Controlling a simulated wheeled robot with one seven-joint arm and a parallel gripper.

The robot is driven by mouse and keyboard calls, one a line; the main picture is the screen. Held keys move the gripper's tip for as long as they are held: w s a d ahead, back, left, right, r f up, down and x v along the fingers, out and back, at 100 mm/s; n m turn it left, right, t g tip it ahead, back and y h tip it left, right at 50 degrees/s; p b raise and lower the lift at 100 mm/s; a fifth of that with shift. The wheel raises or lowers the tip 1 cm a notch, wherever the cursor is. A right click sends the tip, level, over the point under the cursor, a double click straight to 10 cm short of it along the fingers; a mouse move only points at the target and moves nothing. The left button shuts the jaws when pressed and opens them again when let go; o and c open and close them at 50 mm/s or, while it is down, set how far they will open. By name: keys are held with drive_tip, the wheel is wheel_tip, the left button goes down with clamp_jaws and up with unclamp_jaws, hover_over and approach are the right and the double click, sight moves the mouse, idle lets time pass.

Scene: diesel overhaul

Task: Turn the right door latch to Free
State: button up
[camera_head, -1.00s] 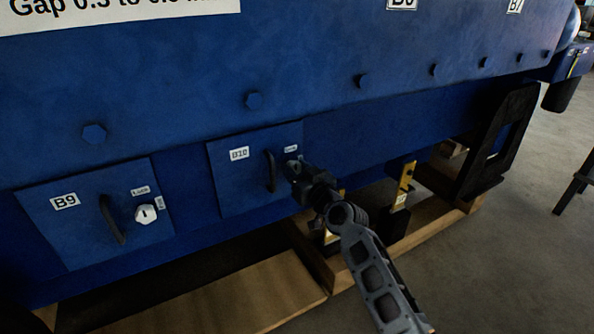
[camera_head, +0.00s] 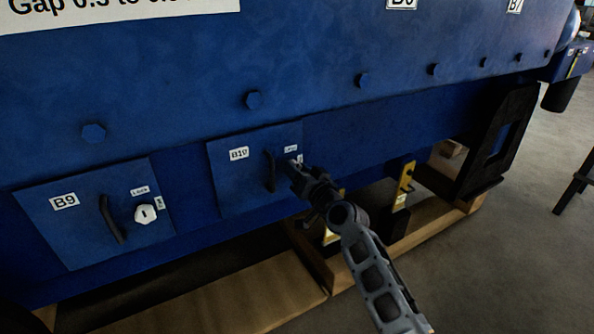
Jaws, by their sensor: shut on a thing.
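The right door, labelled B10 (camera_head: 238,180), is a blue panel with a dark vertical handle (camera_head: 270,171). Its latch is hidden behind my gripper at the door's right side. Small white labels (camera_head: 291,149) show just above and beside the gripper tip, too small to read surely. My gripper (camera_head: 296,170) reaches in from the lower right and is shut at the latch's place. The left door, labelled B9 (camera_head: 75,225), has a dark handle (camera_head: 112,219) and a white latch knob (camera_head: 145,213) with a dark mark, with small labels above and to its right.
Several bolt heads (camera_head: 253,100) line the blue engine side above the doors. Yellow brackets (camera_head: 405,180) and wooden beams (camera_head: 435,217) stand below, close to my arm. A dark support frame (camera_head: 495,150) is at right. Bare floor (camera_head: 530,250) lies at lower right.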

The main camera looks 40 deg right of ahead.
drive_tip(key=m+p, duration=0.1)
drive_tip(key=m, duration=0.5)
drive_tip(key=m+p, duration=0.1)
drive_tip(key=m, duration=0.5)
drive_tip(key=shift+d+f, duration=0.15)
drive_tip(key=shift+m, duration=0.3)
drive_tip(key=o, duration=1.1)
drive_tip(key=shift+c, duration=0.2)
drive_tip(key=v, duration=0.8)
